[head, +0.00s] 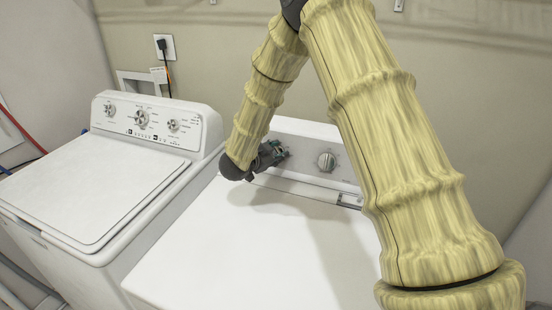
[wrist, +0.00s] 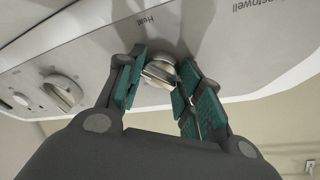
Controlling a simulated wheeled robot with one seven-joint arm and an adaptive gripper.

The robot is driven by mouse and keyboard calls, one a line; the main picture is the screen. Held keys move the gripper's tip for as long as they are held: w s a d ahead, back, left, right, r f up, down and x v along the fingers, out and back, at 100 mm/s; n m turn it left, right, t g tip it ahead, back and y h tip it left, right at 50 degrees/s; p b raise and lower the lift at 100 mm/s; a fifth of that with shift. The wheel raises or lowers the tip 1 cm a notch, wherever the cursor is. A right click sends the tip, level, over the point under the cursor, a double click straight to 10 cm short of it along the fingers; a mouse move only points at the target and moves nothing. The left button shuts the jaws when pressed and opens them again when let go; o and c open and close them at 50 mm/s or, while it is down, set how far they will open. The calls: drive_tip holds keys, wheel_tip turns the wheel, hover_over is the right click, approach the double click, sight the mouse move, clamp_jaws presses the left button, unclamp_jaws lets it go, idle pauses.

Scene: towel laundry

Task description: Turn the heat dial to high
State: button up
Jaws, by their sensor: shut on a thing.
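The heat dial (wrist: 158,71) is a round silver knob on the white dryer's sloped control panel. The word "Heat" is printed beside it and reads upside down in the wrist view. My gripper (wrist: 160,84) has its teal-padded fingers on either side of this dial, shut on it. In the head view my gripper (head: 268,157) is at the left part of the dryer panel and hides the dial. The dial's pointer and setting marks cannot be made out.
A larger dial (head: 326,161) sits to the right on the dryer panel (head: 300,131); it also shows in the wrist view (wrist: 63,93). The dryer top (head: 215,240) is clear. A washer (head: 85,195) with several knobs stands at left.

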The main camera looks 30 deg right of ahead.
drive_tip(key=shift+m+b, duration=0.7)
drive_tip(key=shift+m, duration=0.6)
drive_tip(key=shift+r+g, duration=0.1)
drive_tip(key=shift+g, duration=0.3)
drive_tip(key=o, duration=1)
drive_tip(key=v, duration=1.2)
drive_tip(key=shift+d+r, duration=0.1)
drive_tip(key=x, duration=1.2)
